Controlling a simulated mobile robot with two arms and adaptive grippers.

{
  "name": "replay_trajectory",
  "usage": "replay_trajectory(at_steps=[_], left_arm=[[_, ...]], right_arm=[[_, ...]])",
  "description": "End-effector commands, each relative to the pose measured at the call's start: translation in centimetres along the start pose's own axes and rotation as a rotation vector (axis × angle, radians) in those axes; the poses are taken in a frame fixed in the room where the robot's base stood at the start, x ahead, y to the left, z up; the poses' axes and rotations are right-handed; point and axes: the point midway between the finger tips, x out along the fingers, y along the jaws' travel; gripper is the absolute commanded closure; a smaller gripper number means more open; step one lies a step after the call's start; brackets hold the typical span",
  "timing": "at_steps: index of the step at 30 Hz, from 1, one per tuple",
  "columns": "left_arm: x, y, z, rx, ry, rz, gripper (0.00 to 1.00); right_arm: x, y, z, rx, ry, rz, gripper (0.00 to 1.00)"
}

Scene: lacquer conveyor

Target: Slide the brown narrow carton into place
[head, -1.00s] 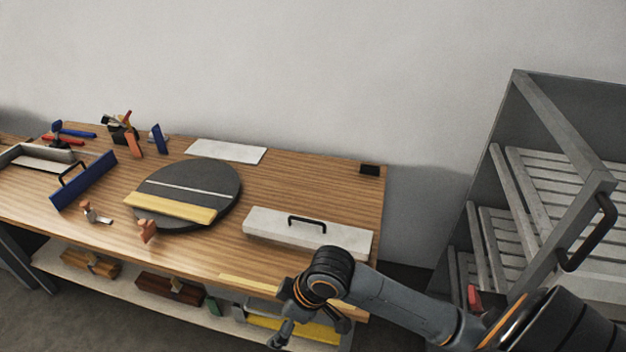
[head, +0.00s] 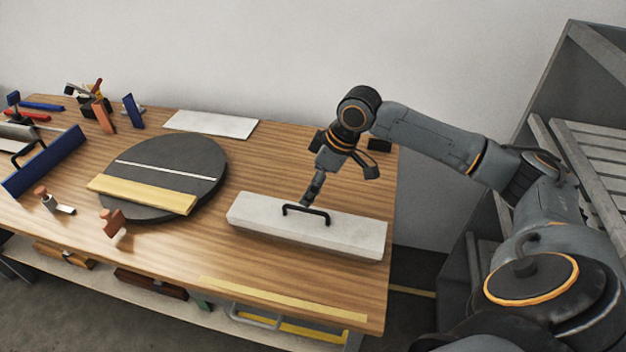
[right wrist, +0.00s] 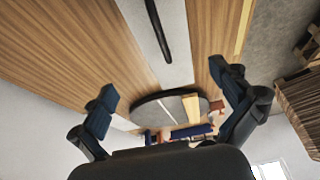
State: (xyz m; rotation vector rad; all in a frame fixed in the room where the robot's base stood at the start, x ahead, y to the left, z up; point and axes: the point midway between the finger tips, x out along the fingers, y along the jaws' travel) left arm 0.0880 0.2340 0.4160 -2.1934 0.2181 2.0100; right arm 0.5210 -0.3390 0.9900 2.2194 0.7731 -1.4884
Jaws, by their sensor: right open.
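I cannot make out a brown narrow carton for certain in the head view. At the right edge of the right wrist view is a brown, ribbed stack (right wrist: 300,108), too partial to identify. My right gripper (head: 312,190) is above the bench, just behind the black handle (head: 306,212) of a long white block (head: 345,228). In the right wrist view its two fingers (right wrist: 168,92) are spread wide with nothing between them, and the handle (right wrist: 158,28) shows beyond them. My left gripper is not in view.
A dark round turntable (head: 205,157) with a yellow strip (head: 142,194) sits left of the block on the wooden bench (head: 270,157). A white sheet (head: 211,124) lies behind it. Blue and orange tools stand at left. A grey slatted rack (head: 590,150) is at right.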

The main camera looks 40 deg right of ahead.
Motion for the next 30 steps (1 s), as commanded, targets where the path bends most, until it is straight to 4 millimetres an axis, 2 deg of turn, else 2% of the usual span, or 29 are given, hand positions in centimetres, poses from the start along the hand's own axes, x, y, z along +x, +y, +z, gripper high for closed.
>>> replay_trajectory(at_steps=[5, 19, 24, 30], left_arm=[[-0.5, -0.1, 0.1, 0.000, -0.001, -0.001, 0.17], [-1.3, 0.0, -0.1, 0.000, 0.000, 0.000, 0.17], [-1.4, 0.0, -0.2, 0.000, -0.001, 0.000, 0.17], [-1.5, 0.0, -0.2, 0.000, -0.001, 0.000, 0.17]], right_arm=[[2.1, -0.1, -0.1, 0.000, -0.002, -0.004, 0.00], [10.9, -0.2, 0.0, -0.001, -0.003, -0.002, 0.00], [12.8, -0.1, 0.0, -0.001, -0.002, -0.002, 0.00], [13.4, -0.1, 0.0, -0.003, -0.001, 0.001, 0.00]])
